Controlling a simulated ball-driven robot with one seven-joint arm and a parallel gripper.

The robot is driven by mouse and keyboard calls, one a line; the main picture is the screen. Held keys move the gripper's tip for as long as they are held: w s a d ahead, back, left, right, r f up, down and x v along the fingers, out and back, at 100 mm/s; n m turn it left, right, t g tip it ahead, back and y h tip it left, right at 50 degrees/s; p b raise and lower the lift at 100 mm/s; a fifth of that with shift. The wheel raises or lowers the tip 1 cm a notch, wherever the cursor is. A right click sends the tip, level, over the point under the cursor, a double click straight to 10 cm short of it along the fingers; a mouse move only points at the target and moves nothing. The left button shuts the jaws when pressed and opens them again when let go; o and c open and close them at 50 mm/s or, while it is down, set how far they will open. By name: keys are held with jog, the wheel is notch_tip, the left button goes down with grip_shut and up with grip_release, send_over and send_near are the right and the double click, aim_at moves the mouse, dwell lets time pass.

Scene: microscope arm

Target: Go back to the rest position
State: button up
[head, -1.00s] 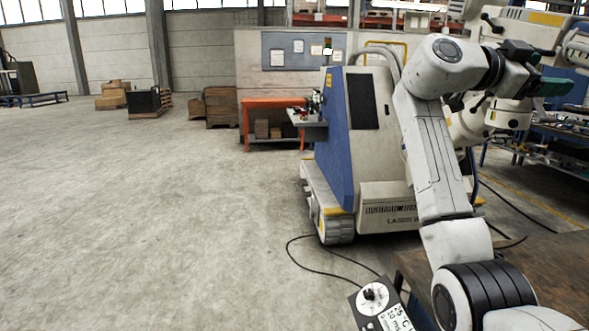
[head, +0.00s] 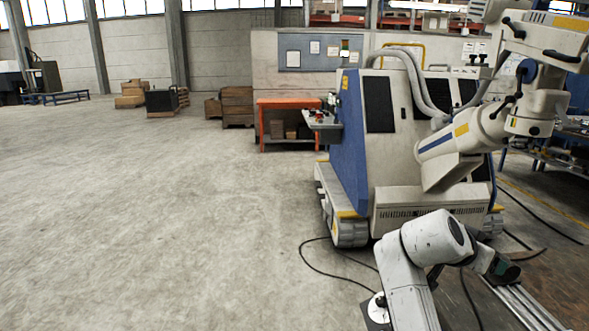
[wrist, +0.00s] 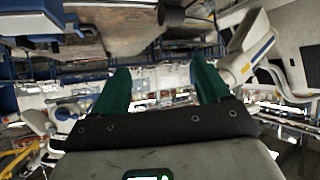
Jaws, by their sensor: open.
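My gripper shows in the wrist view (wrist: 160,76) with its two green fingers spread apart and nothing between them. In the head view my white arm is folded low at the bottom right, and my gripper (head: 508,271) appears as a dark green end just right of the elbow, partly hidden. The white microscope arm (head: 535,45) hangs from its cabinet at the upper right, above and apart from my gripper. A white arm part (wrist: 252,45) also shows in the wrist view, right of the fingers.
The cream and blue machine cabinet (head: 410,160) stands on tracks behind my arm. A black cable (head: 335,258) loops on the floor. Metal rails (head: 525,305) lie at the lower right. An orange bench (head: 290,104) stands farther back. The floor at left is clear.

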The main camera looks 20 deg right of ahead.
jog(key=s+a+f+n+y+p, duration=0.1)
jog(key=s+a+f+n+y, duration=0.25)
jog(key=s+a+f, duration=0.45)
jog(key=s+a+f+n+y+p, duration=0.1)
jog(key=s+a+f+n+y, duration=0.2)
jog(key=f, duration=0.9)
jog(key=s+a+f+n+y, duration=0.2)
jog(key=s+a, duration=0.4)
jog(key=s, duration=0.3)
jog(key=s+a+f+n+g+y, duration=0.1)
jog(key=s+a+f+n+y, duration=0.2)
jog(key=s, duration=0.6)
jog(key=a+f+n+p, duration=0.1)
jog(key=a+f+n, duration=0.1)
jog(key=a+n, duration=0.1)
jog(key=shift+s+a, duration=0.15)
jog(key=shift+s, duration=0.25)
